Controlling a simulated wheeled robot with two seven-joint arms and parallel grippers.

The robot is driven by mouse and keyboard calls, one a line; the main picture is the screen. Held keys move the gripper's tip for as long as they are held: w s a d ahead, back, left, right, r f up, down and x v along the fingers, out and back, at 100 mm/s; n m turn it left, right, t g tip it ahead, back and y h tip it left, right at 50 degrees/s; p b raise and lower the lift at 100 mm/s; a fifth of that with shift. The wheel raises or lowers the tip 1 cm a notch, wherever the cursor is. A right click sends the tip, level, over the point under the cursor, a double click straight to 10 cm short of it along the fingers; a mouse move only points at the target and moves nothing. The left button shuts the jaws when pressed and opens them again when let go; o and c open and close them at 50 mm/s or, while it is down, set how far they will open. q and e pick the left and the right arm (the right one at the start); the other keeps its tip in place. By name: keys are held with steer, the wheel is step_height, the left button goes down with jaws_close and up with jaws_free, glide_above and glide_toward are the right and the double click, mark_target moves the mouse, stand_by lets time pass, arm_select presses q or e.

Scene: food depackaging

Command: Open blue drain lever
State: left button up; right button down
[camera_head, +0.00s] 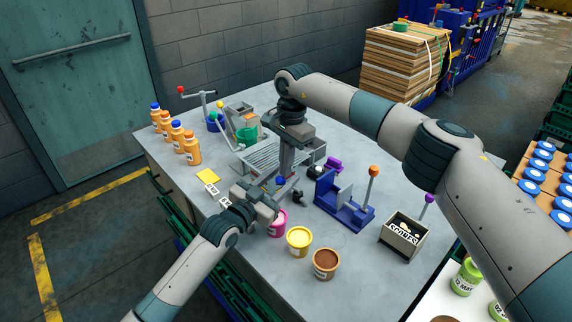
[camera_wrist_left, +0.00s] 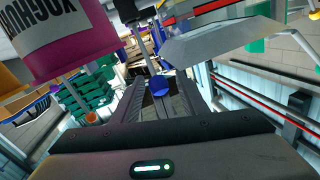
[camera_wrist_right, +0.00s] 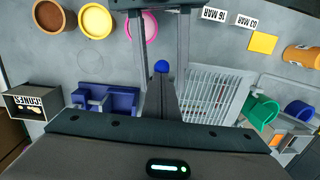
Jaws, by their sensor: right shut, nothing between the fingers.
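The blue ball knob (camera_head: 280,181) of the drain lever stands at the front of the grey slatted draining rack (camera_head: 262,158); its rod is mostly hidden. My left gripper (camera_head: 274,196) reaches in low from the front left, beside the knob. In the left wrist view its fingers are apart, with the blue knob (camera_wrist_left: 158,85) showing between them; I cannot tell whether they touch it. My right gripper (camera_head: 285,172) points down from above, its fingers shut and empty. In the right wrist view the blue knob (camera_wrist_right: 161,66) shows just past its fingertips.
Pink (camera_head: 278,222), yellow (camera_head: 298,241) and brown (camera_head: 325,263) tubs stand in front of my left gripper. A blue fixture with an orange-knobbed lever (camera_head: 345,200) and a labelled bin (camera_head: 403,238) stand right. Orange bottles (camera_head: 192,148) line the left edge. A green cup (camera_head: 246,136) is behind.

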arm_select(q)
steer(key=shift+s, duration=0.1)
steer(key=shift+s+a, duration=0.1)
steer(key=shift+s, duration=0.1)
steer(key=v, duration=1.1)
steer(key=shift+a, duration=0.2)
